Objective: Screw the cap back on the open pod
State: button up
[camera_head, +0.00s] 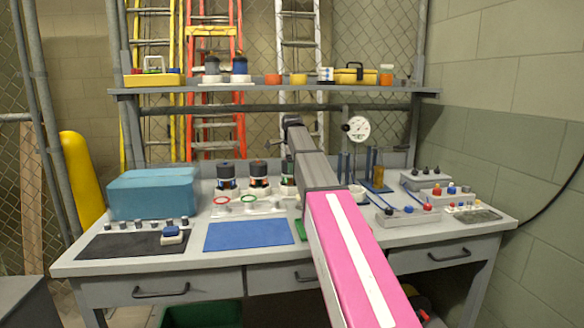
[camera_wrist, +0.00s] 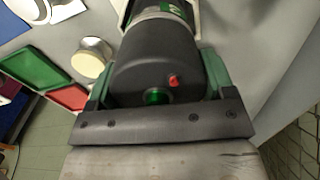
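Three dark pods stand in white holders on the bench: a left one (camera_head: 227,178), a middle one (camera_head: 259,178) and a right one (camera_head: 288,172) with a green band, partly hidden by my arm. In the wrist view a dark rounded pod end (camera_wrist: 150,65) with a red spot and a green round spot fills the space between my gripper's green fingers (camera_wrist: 160,85). The fingers lie close along both sides; whether they press on it I cannot tell. A cream round piece (camera_wrist: 93,58), possibly a cap, sits beside it on the bench.
A green tray (camera_wrist: 38,68) and a red tray (camera_wrist: 68,97) lie left of the pod in the wrist view. A blue mat (camera_head: 248,235), a dark mat (camera_head: 133,245) and a teal box (camera_head: 153,194) occupy the bench's left. Switch boxes (camera_head: 407,215) stand at right.

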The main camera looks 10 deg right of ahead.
jog(key=shift+o, duration=0.9)
jog(key=shift+c, duration=0.7)
jog(key=m, duration=1.1)
jog(key=shift+w, duration=0.1)
jog(key=o, duration=0.9)
jog(key=shift+d, duration=0.1)
jog(key=shift+c, duration=0.2)
jog(key=shift+r, duration=0.1)
